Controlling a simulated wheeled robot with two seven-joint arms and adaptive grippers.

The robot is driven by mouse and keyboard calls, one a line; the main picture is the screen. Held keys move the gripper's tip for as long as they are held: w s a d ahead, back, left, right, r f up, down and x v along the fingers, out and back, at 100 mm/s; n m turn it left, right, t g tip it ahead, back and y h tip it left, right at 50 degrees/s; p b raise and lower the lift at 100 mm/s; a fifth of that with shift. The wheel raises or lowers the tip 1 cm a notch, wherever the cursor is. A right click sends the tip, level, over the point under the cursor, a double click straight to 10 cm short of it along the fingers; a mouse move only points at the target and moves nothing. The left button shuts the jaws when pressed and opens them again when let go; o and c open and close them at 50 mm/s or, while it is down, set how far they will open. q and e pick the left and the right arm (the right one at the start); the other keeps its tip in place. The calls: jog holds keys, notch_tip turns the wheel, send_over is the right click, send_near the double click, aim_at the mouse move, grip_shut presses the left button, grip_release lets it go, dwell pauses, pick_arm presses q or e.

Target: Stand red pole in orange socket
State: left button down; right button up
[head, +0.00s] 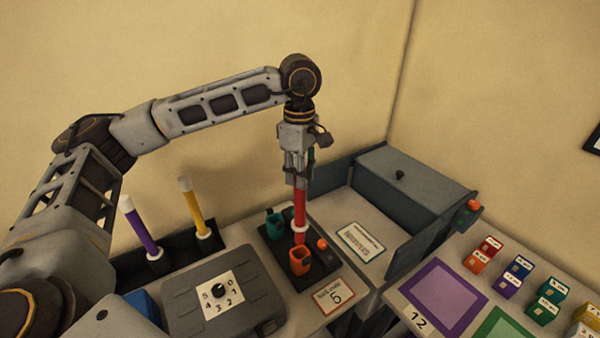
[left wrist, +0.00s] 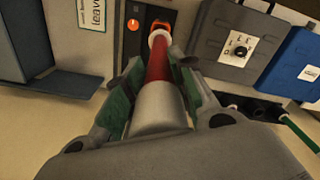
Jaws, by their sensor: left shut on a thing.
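The red pole (head: 300,207) is upright in my left gripper (head: 297,180), with a white ring near its lower part. The orange socket (head: 300,262) is a short open cup on a dark base plate. The pole's lower end shows just above and behind the socket's rim in the head view; I cannot tell whether it is over the opening. In the left wrist view the jaws (left wrist: 158,98) are closed around the grey upper part of the pole (left wrist: 159,65), and the orange socket (left wrist: 160,24) shows beyond the white ring, partly hidden. My right gripper is not in view.
A teal socket (head: 275,226) and an orange button (head: 322,244) are close beside the orange socket. A grey dial box (head: 250,318) is at left. A rack holds a purple pole (head: 140,228) and a yellow pole (head: 193,208). A grey bin (head: 420,184) stands right.

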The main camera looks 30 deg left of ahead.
aim_at(300, 202)
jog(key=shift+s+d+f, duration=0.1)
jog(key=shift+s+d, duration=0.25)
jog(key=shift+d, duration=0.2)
pick_arm(q)
jog(key=shift+f, duration=0.1)
notch_tip(300, 202, down, 3)
jog(key=shift+f+b, duration=0.1)
jog(key=shift+b, duration=0.55)
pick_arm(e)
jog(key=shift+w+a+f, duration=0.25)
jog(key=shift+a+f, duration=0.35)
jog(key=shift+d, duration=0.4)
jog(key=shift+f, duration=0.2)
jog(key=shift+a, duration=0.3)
